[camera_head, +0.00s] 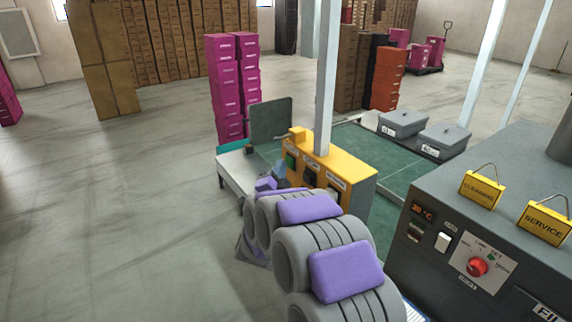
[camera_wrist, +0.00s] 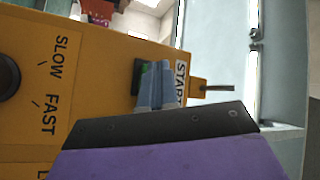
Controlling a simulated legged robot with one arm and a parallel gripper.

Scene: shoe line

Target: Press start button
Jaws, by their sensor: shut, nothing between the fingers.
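The yellow control box (camera_head: 348,172) stands in the middle of the head view, with dark controls and white labels on its face. The green start button (camera_head: 290,161) shows near its left end. My gripper (camera_head: 279,171) is shut and empty, just in front of the box near that button. In the wrist view the box face (camera_wrist: 100,60) appears turned sideways. The START label (camera_wrist: 181,82) shows there, and my gripper (camera_wrist: 154,84) covers most of the green button (camera_wrist: 145,72) beside it. I cannot tell whether the fingertips touch the button.
A dark round knob (camera_wrist: 8,75) marked SLOW and FAST is on the same panel. A grey post (camera_head: 327,75) rises behind the box. A dark grey machine (camera_head: 455,215) stands at right. Open floor (camera_head: 130,200) lies left.

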